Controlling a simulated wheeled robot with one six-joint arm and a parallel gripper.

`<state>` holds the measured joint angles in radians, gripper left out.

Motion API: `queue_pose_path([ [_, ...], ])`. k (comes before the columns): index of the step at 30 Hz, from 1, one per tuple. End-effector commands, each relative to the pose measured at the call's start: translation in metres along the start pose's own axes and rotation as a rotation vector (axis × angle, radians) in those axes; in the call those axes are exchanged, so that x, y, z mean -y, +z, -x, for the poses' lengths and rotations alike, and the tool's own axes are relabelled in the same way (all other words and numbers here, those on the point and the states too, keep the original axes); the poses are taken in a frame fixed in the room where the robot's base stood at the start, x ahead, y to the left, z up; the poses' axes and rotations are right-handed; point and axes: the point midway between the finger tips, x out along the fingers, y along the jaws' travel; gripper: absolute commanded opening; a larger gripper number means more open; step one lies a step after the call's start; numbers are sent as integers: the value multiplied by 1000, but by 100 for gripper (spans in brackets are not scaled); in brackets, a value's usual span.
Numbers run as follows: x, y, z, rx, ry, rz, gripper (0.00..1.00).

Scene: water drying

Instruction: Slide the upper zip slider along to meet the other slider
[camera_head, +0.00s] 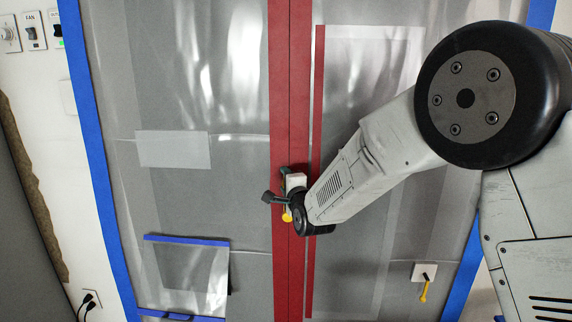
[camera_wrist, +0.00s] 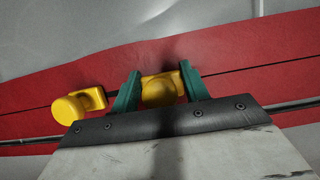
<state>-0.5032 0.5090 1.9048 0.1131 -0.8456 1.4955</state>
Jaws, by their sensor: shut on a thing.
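Two yellow zip sliders sit on the zip line of the red strip (camera_head: 280,90). In the wrist view my gripper (camera_wrist: 161,82) has its green fingers closed on either side of one slider, the upper slider (camera_wrist: 160,90). The other slider, the lower one (camera_wrist: 78,104), sits just left of the left finger, with that finger between the two. In the head view the lower slider (camera_head: 287,215) shows just below my gripper (camera_head: 285,176). The held slider is hidden there by my wrist.
The zip runs vertically through a translucent plastic sheet (camera_head: 200,100) edged with blue tape (camera_head: 88,130). A second red strip (camera_head: 316,120) runs to the right. A small box with a yellow tag (camera_head: 424,275) is at lower right. Wall switches (camera_head: 35,30) are at upper left.

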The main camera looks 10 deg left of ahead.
Motion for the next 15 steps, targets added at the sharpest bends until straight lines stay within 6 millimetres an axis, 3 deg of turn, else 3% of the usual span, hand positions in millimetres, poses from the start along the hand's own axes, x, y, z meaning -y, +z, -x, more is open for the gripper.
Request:
queue_pose_path([
  [6,-13,0,0,-1,2,0,4],
  [15,-13,0,0,-1,1,0,4],
])
